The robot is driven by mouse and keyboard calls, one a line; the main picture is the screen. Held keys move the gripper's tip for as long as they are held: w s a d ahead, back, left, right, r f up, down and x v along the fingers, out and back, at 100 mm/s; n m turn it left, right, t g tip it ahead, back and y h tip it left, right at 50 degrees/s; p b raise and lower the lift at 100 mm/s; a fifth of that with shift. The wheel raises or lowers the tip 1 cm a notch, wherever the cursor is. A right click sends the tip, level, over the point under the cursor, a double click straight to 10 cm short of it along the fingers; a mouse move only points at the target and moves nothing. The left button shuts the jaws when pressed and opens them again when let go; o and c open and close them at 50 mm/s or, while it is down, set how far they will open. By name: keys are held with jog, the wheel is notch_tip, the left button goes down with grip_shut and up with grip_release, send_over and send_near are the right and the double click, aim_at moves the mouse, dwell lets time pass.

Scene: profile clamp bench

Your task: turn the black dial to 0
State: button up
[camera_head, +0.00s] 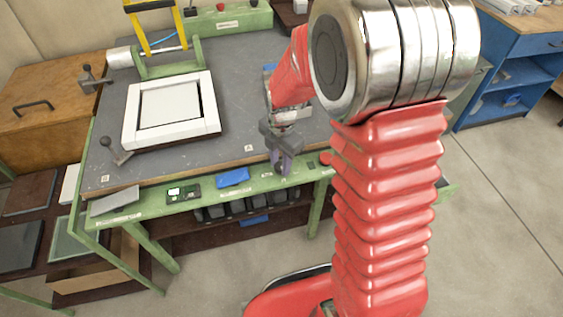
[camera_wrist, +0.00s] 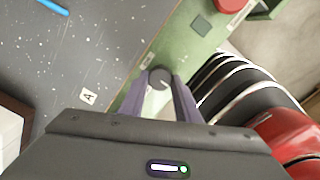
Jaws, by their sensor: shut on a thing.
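The black dial (camera_wrist: 160,76) shows in the wrist view as a dark grey round knob on the green front rail of the bench. My gripper (camera_wrist: 160,82) has its two purple fingers closed around it, one on each side. In the head view my gripper (camera_head: 281,169) points down at the bench's green front rail, and the dial is hidden behind the fingers there. The dial's pointer and any numbers around it are too small to read.
A white frame (camera_head: 212,120) lies on the grey bench top (camera_head: 235,90). A red button (camera_head: 325,158) sits on the rail right of my gripper. A clamp lever (camera_head: 115,150) stands near the frame.

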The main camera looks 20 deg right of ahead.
jog(key=shift+d, duration=0.1)
jog(key=o, duration=0.8)
jog(key=shift+c, duration=0.2)
notch_tip(320, 180, up, 14)
jog(key=shift+s+f, duration=0.15)
dwell(0.4)
